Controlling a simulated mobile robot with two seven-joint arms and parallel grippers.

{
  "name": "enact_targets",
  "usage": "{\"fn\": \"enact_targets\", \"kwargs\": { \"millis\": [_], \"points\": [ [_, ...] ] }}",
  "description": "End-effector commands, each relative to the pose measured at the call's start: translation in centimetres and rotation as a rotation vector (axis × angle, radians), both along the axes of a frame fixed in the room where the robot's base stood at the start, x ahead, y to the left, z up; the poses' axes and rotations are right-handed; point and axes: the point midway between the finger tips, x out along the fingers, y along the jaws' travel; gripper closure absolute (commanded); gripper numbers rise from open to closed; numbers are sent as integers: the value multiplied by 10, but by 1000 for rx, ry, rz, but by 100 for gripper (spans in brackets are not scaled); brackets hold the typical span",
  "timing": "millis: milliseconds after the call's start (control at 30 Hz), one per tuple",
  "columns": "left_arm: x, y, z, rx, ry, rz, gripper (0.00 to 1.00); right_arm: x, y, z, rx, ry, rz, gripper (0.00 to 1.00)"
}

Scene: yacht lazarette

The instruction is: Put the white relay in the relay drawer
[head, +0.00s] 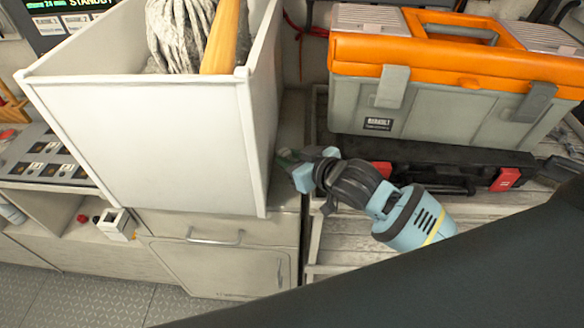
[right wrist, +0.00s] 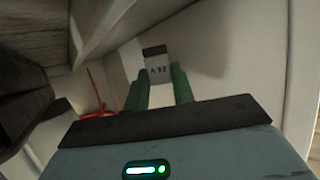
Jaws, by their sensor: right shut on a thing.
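My right gripper (head: 285,158) is beside the right wall of a large white bin in the head view. In the right wrist view its two green fingers (right wrist: 158,88) are shut on a small white block with a dark end and dark lettering, which looks like the white relay (right wrist: 157,68). In the head view the relay is mostly hidden at the fingertips. A drawer front with a bar handle (head: 213,237) sits below the bin and looks shut; I cannot read a label marking it as the relay drawer. My left gripper is not in view.
The white bin (head: 150,135) holds coiled rope and stands above the drawer. An orange and grey toolbox (head: 450,85) and a black case (head: 440,165) lie at right. A small white box (head: 117,225) sits on the left shelf. A grey floor (head: 75,300) shows lower left.

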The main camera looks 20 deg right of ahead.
Motion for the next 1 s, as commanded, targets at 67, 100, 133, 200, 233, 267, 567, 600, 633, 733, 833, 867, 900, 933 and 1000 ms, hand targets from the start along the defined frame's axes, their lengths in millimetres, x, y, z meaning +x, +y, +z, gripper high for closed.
{"fn": "enact_targets", "kwargs": {
  "millis": [67, 100, 133, 200, 233, 267, 567, 600, 633, 733, 833, 867, 900, 933, 1000],
  "points": [
    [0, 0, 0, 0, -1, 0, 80, 0, 0, -14, -2, 3, -1, 97],
    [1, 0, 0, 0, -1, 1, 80, 0, 0, -20, -1, 3, -1, 97],
    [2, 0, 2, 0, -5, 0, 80, 0, 0, -23, -1, 2, -1, 97],
    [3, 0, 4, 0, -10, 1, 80, 0, 0, -29, -1, -1, -1, 97],
    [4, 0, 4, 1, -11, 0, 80, 0, 0, -31, -1, -2, -1, 97],
    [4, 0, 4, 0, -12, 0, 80, 0, 0, -33, 0, -2, -1, 97],
    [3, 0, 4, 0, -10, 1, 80, 0, 0, -35, 0, -1, 0, 97],
    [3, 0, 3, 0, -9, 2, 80, 0, 0, -36, 0, -1, 0, 97],
    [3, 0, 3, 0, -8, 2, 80, 0, 0, -37, 0, -1, 0, 97],
    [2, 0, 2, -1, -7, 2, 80, 0, 0, -38, -1, -1, -1, 70],
    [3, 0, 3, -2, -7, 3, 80, 0, 0, -38, -1, -1, -1, 57],
    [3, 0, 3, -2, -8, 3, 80, 0, 0, -38, -1, -1, -1, 54],
    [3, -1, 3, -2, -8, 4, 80, 0, 0, -38, -1, -1, -1, 54],
    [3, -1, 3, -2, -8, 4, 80, 0, 0, -38, -1, -1, -1, 54],
    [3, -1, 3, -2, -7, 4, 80, 0, 0, -38, -1, -1, -1, 54]
  ]
}}
